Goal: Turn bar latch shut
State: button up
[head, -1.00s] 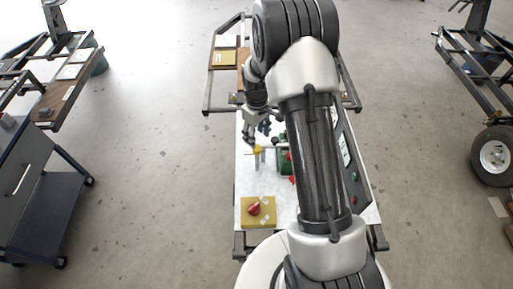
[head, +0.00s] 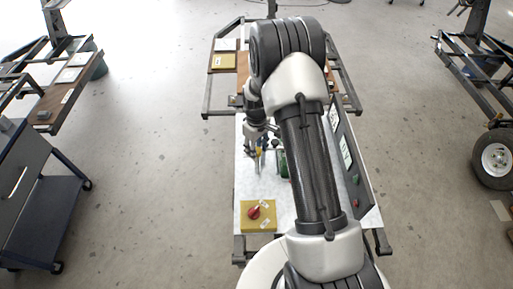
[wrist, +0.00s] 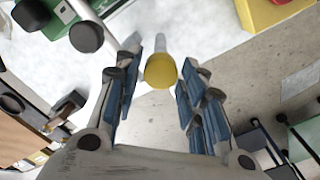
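The latch handle's yellow knob (wrist: 160,71) sits at the end of a pale rod (wrist: 160,42) in the wrist view. My gripper (wrist: 160,62) is open, with its blue-padded fingers on either side of the knob. A gap shows on both sides, so it is not gripped. In the head view, my gripper (head: 254,147) is at the left edge of the bench, around the small yellow knob (head: 260,143). The arm hides part of the latch, and I cannot tell the bar's exact angle.
A green block (wrist: 62,18) with dark round knobs stands left of the gripper in the wrist view. A yellow box with a red knob (head: 254,212) lies at the near end of the white bench top (head: 247,185). Open floor lies left of the bench.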

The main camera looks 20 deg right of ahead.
jog(key=c, duration=0.7)
jog(key=m, duration=0.3)
jog(key=shift+m, duration=0.4)
jog(key=m, duration=0.3)
jog(key=shift+d+m+p, duration=0.1)
jog(key=shift+m+p, duration=0.3)
jog(key=m, duration=1)
jog(key=shift+s+p, duration=0.1)
jog(key=shift+p, duration=0.2)
jog(key=shift+m, duration=0.3)
